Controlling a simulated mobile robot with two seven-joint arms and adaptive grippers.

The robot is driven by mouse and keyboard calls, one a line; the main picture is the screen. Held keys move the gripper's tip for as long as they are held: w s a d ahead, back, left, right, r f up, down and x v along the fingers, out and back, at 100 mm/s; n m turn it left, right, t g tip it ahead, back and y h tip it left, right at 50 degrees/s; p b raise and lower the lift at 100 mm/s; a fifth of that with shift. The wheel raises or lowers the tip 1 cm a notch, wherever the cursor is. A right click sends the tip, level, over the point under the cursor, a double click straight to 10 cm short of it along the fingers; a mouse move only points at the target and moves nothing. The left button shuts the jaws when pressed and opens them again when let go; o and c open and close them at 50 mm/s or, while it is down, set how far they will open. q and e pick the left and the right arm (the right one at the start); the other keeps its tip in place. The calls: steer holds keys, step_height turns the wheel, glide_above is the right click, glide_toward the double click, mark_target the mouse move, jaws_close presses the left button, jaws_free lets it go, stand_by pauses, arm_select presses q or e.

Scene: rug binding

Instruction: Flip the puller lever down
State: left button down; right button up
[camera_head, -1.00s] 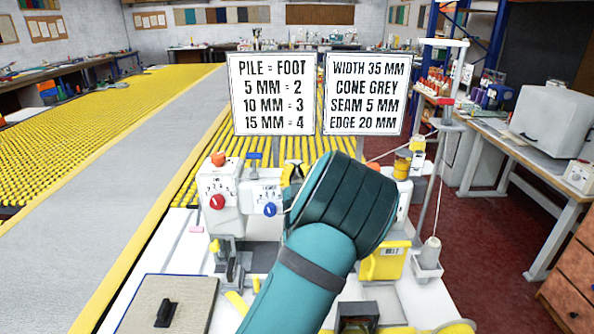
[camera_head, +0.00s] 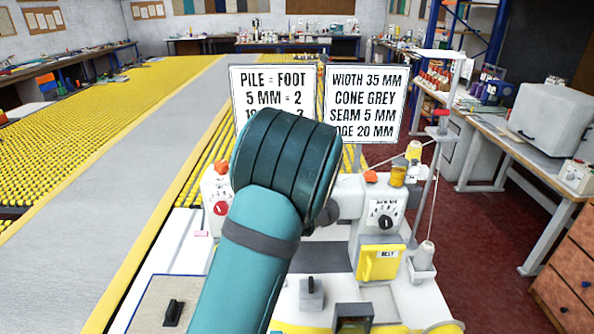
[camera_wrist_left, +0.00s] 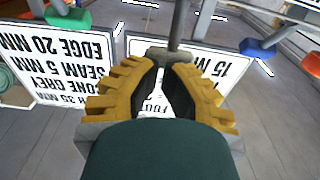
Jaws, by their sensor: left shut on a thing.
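The binding machine (camera_head: 345,205) stands on the white bench in the head view, partly covered by my left arm. My left gripper's fingers are hidden behind its wrist there. In the left wrist view my left gripper (camera_wrist_left: 172,68) has its yellow-padded fingers closed in on a small grey part (camera_wrist_left: 165,52) at their tips. I cannot tell for sure whether this part is the puller lever. No other lever can be made out as the puller lever. My right gripper is in neither view.
Two sign boards, the pile one (camera_head: 270,80) and the width one (camera_head: 364,102), stand behind the machine. A grey thread cone (camera_head: 424,256) and a thread stand are at its right. A yellow roller table (camera_head: 60,150) lies left.

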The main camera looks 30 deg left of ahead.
arm_select(q)
steer(key=shift+w+a+r+g, duration=0.2)
steer(key=shift+w+r+g, duration=0.1)
steer(key=shift+r+g, duration=0.15)
steer(key=shift+w+a+f, duration=0.2)
steer(key=shift+w+a+f+b, duration=0.1)
steer(key=shift+w+a+b, duration=0.2)
steer(key=shift+w, duration=0.25)
steer(key=shift+b+x, duration=0.9)
steer(key=shift+b, duration=0.05)
steer(key=shift+w, duration=0.1)
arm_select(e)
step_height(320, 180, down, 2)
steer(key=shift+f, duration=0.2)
arm_select(q)
steer(key=shift+r, duration=0.25)
